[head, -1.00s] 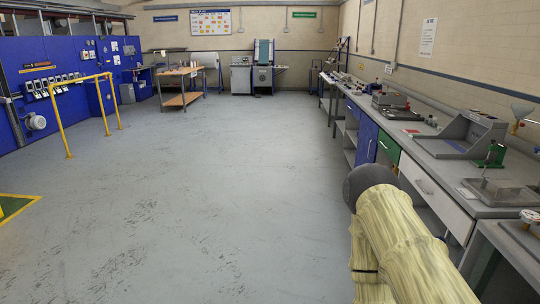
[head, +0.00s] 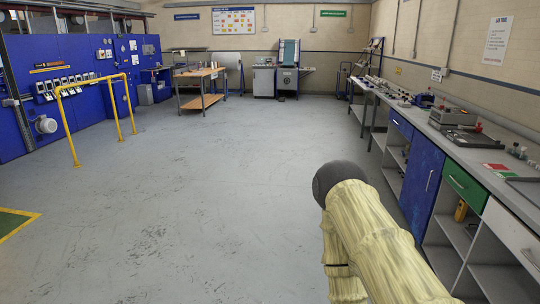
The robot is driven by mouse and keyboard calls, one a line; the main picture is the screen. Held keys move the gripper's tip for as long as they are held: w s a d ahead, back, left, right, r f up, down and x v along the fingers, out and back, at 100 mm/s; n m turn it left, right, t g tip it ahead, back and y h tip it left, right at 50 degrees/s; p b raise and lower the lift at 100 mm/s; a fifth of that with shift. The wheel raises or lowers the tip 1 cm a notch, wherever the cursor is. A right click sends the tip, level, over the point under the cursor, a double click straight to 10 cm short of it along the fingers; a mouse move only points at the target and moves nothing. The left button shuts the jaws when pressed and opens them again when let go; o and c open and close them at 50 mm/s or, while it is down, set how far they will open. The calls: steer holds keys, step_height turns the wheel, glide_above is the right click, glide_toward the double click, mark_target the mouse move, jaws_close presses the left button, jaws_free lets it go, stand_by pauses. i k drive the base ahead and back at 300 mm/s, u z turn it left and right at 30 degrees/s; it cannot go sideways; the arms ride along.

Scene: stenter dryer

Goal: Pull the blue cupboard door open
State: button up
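The blue cupboard door (head: 421,182) is in the bench on the right of the head view. It looks shut, flush with the bench front, with a pale vertical handle near its right edge. My arm (head: 375,235), in a pale yellow sleeve with a dark rounded joint, shows at the lower right and hides some floor just left of the door's foot. It appears apart from the door. My gripper is not in this view.
The grey worktop (head: 437,136) carries instruments. A green drawer (head: 466,184) over open shelves and a white front (head: 513,238) are right of the door. A blue drawer (head: 401,124) is left of it. The floor (head: 210,190) ahead is clear. A yellow rail (head: 95,82) stands left.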

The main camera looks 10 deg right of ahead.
mark_target(423, 177)
steer(key=z, duration=0.1)
steer(key=i, duration=1.65)
steer(key=z, duration=0.5)
steer(key=i, duration=1.65)
steer(key=z, duration=0.55)
steer(key=i, duration=0.55)
steer(key=z, duration=0.2)
